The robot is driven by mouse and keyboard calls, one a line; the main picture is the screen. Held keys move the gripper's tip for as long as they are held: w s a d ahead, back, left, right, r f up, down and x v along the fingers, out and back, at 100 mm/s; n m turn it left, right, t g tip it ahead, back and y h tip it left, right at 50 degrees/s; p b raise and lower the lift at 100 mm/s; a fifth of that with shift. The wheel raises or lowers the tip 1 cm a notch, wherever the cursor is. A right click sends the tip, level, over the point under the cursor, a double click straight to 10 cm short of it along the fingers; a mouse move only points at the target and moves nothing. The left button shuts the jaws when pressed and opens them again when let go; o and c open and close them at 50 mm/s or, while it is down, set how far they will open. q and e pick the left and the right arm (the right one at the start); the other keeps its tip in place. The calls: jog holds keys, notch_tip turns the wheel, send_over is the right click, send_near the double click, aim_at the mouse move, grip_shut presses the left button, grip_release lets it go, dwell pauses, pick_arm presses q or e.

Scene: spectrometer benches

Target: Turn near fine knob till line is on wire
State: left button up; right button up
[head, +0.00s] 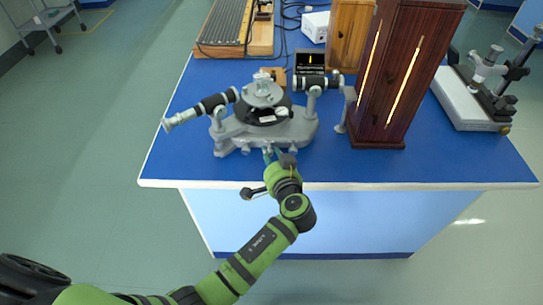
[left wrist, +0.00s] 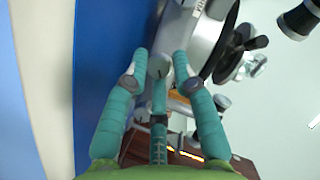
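The grey spectrometer (head: 225,131) stands on the blue bench, with a round table in the middle and a black-and-silver tube on each side. My left gripper (head: 272,152) is at its near edge. In the left wrist view, the teal fingers of my left gripper (left wrist: 160,62) are around a small grey round knob (left wrist: 158,66); I cannot tell whether they press on it. A small black panel (head: 308,62) behind the spectrometer shows a short yellow line; a wire on it is too small to make out. My right gripper is out of view.
A dark wooden housing (head: 400,80) with two glowing slits stands close to the right tube. A lighter wooden box (head: 349,35), a white box (head: 315,26) and cables lie behind. Another instrument (head: 475,95) is at the right. The bench's front strip (head: 210,170) is clear.

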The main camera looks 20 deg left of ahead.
pick_arm(q)
jog(key=shift+o, duration=0.9)
jog(key=shift+w+r, duration=0.15)
jog(key=shift+r, duration=0.2)
jog(key=shift+f, duration=0.15)
jog(key=shift+s+d, duration=0.15)
jog(key=shift+s, duration=0.15)
jog(key=v, duration=0.7)
